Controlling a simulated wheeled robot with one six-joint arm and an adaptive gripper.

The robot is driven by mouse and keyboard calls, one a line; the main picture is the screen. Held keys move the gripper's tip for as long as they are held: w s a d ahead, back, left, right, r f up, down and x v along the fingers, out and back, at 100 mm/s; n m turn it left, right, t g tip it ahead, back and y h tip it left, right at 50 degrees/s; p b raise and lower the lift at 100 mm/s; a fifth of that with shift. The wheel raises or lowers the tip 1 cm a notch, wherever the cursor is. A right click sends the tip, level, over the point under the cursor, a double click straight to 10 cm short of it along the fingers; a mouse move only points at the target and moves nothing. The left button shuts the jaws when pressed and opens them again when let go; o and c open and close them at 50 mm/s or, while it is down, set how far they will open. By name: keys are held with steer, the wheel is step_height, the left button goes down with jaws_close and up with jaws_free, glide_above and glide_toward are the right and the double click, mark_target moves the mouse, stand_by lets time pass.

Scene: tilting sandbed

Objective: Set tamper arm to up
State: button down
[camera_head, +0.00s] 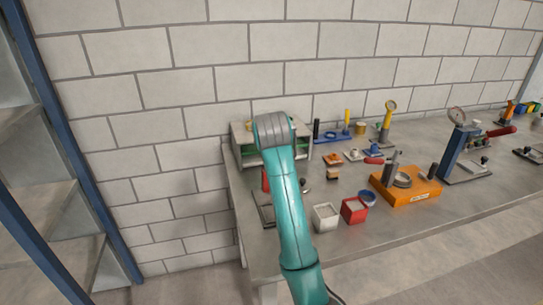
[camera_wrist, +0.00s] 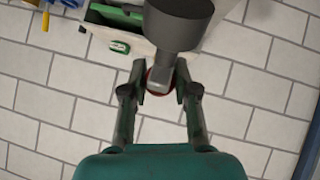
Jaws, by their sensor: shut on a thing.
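In the wrist view, my gripper (camera_wrist: 160,90) has its two fingers closed around a grey bar with a reddish edge, which I take to be the tamper arm (camera_wrist: 155,101). The bar joins a wide dark grey cylinder (camera_wrist: 180,22) above it in the picture. In the head view, my teal arm hides my gripper and most of this place. A red piece (camera_head: 265,180) and a flat dark base (camera_head: 267,215) show just left of my arm; I cannot tell whether they belong to the tamper. The arm's exact tilt cannot be told.
A grey open shelf box (camera_head: 241,140) stands behind my arm against the brick wall, with green items inside. A white bin (camera_head: 325,217), a red bin (camera_head: 354,210) and an orange fixture (camera_head: 408,197) stand right of my arm on the grey bench (camera_head: 400,222).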

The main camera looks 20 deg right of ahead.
steer(key=w, duration=0.1)
steer(key=w+r, duration=0.1)
steer(key=w, duration=0.1)
steer(key=shift+w+d+r, duration=0.1)
steer(key=shift+w+r, duration=0.05)
steer(key=shift+w, duration=0.15)
steer(key=shift+w+g, duration=0.8)
steer(key=shift+w, duration=0.55)
steer(key=shift+f, duration=0.2)
steer(key=c, duration=0.9)
jaws_free()
steer(key=v, duration=1.2)
steer(key=shift+d, duration=0.1)
